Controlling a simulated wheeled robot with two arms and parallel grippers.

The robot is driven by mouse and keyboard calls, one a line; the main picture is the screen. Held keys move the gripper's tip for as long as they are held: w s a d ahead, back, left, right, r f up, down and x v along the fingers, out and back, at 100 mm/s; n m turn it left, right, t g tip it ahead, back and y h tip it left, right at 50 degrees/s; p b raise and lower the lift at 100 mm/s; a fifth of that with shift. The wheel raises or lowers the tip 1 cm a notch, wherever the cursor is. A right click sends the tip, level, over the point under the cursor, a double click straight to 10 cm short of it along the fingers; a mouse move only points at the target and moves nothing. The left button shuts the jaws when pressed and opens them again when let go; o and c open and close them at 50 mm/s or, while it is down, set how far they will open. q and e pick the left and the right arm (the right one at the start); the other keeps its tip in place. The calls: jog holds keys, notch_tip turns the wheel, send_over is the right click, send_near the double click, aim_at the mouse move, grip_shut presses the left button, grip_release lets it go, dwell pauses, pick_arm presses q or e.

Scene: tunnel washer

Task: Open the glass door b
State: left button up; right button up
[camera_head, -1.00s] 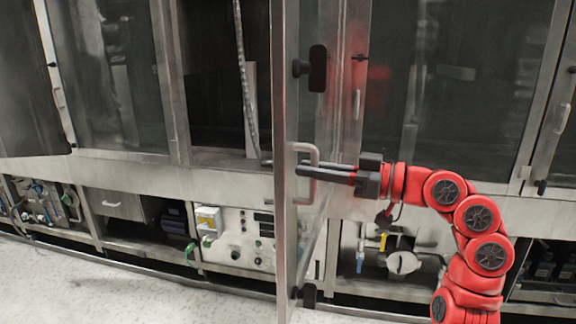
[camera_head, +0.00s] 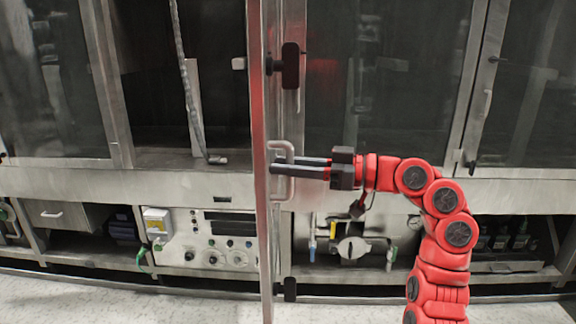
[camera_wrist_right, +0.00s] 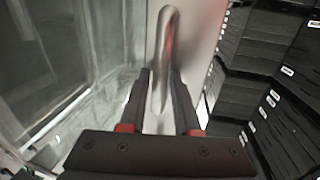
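A metal-framed glass door (camera_head: 261,110) stands swung out towards me, seen almost edge-on in the head view. A dark opening (camera_head: 205,120) shows to its left. I cannot read any letter on the door. Its bent metal handle (camera_head: 284,146) sits on the door's right side, near mid-height. My right gripper (camera_head: 275,166) reaches it from the right. In the wrist view the handle (camera_wrist_right: 168,45) passes between the two fingers of my right gripper (camera_wrist_right: 159,85), which look closed in on it; exact contact is hard to see. My left gripper is not in view.
A black latch block (camera_head: 290,66) sits on the door above the handle. Other glass panels (camera_head: 385,85) stand to the right. A control panel (camera_head: 215,240) and a lower bay with pipes are below. Pale floor is clear in front. Stacked black boxes (camera_wrist_right: 245,40) show in the wrist view.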

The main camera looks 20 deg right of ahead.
dwell(0.3)
jog(key=b+v, duration=0.2)
jog(key=v, duration=1.5)
jog(key=shift+d, duration=0.25)
jog(key=shift+f, duration=0.15)
